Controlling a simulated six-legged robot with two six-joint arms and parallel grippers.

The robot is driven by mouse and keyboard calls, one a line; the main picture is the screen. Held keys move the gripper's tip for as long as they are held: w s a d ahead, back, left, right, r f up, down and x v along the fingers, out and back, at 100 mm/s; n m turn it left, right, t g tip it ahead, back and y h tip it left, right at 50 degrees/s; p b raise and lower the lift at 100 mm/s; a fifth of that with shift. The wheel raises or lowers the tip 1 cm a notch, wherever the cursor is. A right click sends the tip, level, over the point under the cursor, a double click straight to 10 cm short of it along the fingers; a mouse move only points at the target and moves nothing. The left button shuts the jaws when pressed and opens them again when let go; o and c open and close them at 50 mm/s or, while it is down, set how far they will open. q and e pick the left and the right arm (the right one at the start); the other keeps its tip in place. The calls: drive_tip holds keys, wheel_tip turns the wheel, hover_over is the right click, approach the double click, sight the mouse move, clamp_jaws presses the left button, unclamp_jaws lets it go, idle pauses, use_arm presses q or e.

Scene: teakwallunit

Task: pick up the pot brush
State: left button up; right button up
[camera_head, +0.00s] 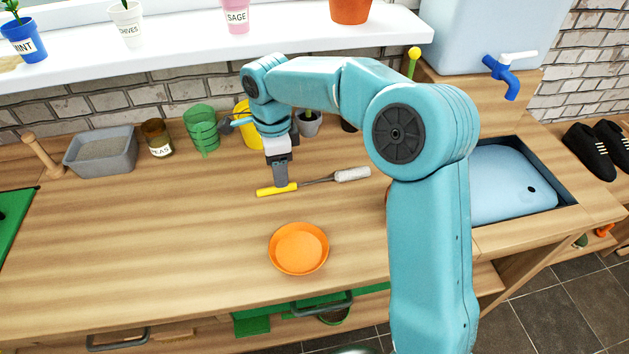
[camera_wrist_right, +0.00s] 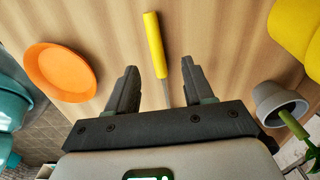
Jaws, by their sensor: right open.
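The pot brush lies on the wooden bench top, with a yellow handle (camera_head: 277,189), a thin dark shaft and a pale bristle head (camera_head: 353,174) pointing right. My right gripper (camera_head: 281,181) reaches down over the brush near its handle. In the right wrist view the open jaws (camera_wrist_right: 159,70) stand either side of the brush's line, with a gap on both sides. The yellow handle (camera_wrist_right: 154,45) extends beyond the fingertips there, and the bristle head is hidden behind the gripper body. I cannot tell the exact height above the bench. My left gripper is not in view.
An orange dish (camera_head: 299,249) sits in front of the brush. Behind stand a green pot stack (camera_head: 201,130), a yellow container (camera_head: 245,125) and a small grey pot (camera_head: 309,125). A blue basin (camera_head: 508,184) is on the right. The bench left of the dish is clear.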

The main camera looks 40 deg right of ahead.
drive_tip(key=f, duration=0.4)
drive_tip(key=shift+s+f, duration=0.2)
drive_tip(key=shift+f, duration=0.1)
drive_tip(key=shift+w+f, duration=0.15)
drive_tip(key=shift+s, duration=0.2)
drive_tip(key=shift+c, duration=0.3)
drive_tip(key=c, duration=0.5)
drive_tip(key=shift+w, duration=0.1)
clamp_jaws()
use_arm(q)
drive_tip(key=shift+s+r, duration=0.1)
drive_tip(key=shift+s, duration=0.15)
use_arm(e)
drive_tip(key=shift+a, duration=0.1)
drive_tip(key=shift+r, duration=0.2)
use_arm(q)
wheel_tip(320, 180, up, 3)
drive_tip(key=p, duration=0.3)
use_arm(e)
wheel_tip(320, 180, up, 20)
